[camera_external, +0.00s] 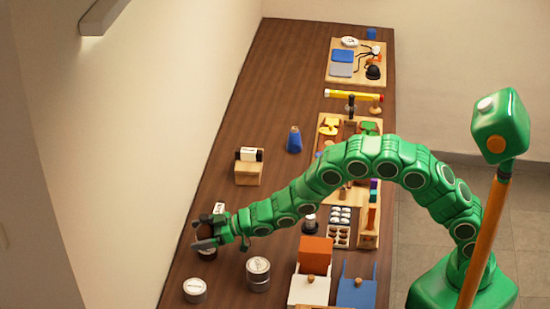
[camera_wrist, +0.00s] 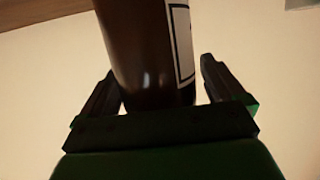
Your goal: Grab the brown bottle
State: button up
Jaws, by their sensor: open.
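The brown bottle (camera_wrist: 145,50) stands large in the wrist view, with a white, dark-edged label on its right side. In the external view, part of it shows as a dark brown patch (camera_external: 207,255) below my gripper, near the wall side of the table. My gripper (camera_external: 206,232) is open, with its fingers on either side of the bottle. In the wrist view, a gap shows between the bottle and the right finger; the left finger (camera_wrist: 104,97) is close to the bottle, and contact there is unclear. My gripper hides much of the bottle in the external view.
Round tins (camera_external: 258,272) stand below my gripper, one (camera_external: 194,290) close to the bottle. A wooden block (camera_external: 248,172) and a blue bottle (camera_external: 294,140) stand farther up the table. Boards with small items line the right side. The wall borders the table's left edge.

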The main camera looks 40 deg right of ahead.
jog(key=c, duration=1.3)
jog(key=shift+r, duration=0.1)
